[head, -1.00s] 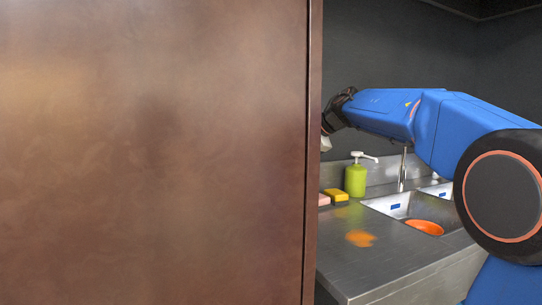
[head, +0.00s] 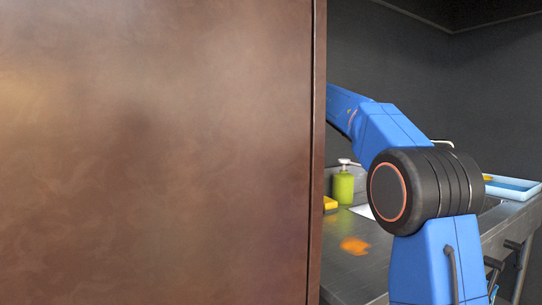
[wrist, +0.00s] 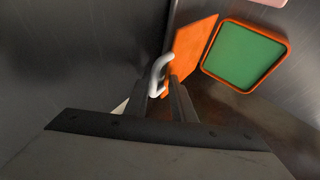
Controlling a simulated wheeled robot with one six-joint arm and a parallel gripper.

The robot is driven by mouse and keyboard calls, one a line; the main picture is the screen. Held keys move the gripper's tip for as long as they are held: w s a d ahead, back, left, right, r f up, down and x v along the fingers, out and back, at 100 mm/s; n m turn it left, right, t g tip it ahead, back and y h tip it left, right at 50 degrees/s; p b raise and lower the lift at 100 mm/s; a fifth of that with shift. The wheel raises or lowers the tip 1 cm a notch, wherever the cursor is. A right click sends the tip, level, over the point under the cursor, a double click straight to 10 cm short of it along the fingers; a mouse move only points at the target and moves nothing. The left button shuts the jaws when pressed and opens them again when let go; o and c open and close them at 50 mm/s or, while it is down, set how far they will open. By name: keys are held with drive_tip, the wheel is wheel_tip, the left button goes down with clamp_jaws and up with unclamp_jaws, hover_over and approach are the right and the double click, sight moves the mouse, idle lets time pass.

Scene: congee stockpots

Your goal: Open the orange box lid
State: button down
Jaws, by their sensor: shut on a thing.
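In the wrist view, the orange lid (wrist: 190,46) is a flat panel seen at a steep slant, raised beside the orange-rimmed box (wrist: 283,62), whose green inside shows. A white handle (wrist: 157,74) stands out from the lid. My gripper (wrist: 163,90) is shut on this handle, with its dark fingers on either side of it. In the head view, my gripper, the lid and the box are hidden behind a large brown panel.
The brown panel (head: 155,150) fills the left of the head view. A metal counter (head: 350,272) holds a green soap dispenser (head: 342,188), a yellow sponge (head: 329,203) and an orange patch (head: 354,245). A light blue tray (head: 512,187) is at the right.

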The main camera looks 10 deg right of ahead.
drive_tip(key=shift+w+a+f, duration=0.1)
drive_tip(key=shift+w+f, duration=0.05)
drive_tip(key=shift+f, duration=0.25)
drive_tip(key=c, duration=1.8)
unclamp_jaws()
drive_tip(key=shift+w+f, duration=0.1)
drive_tip(key=shift+c, duration=0.2)
drive_tip(key=v, duration=1.7)
drive_tip(key=shift+r, duration=0.35)
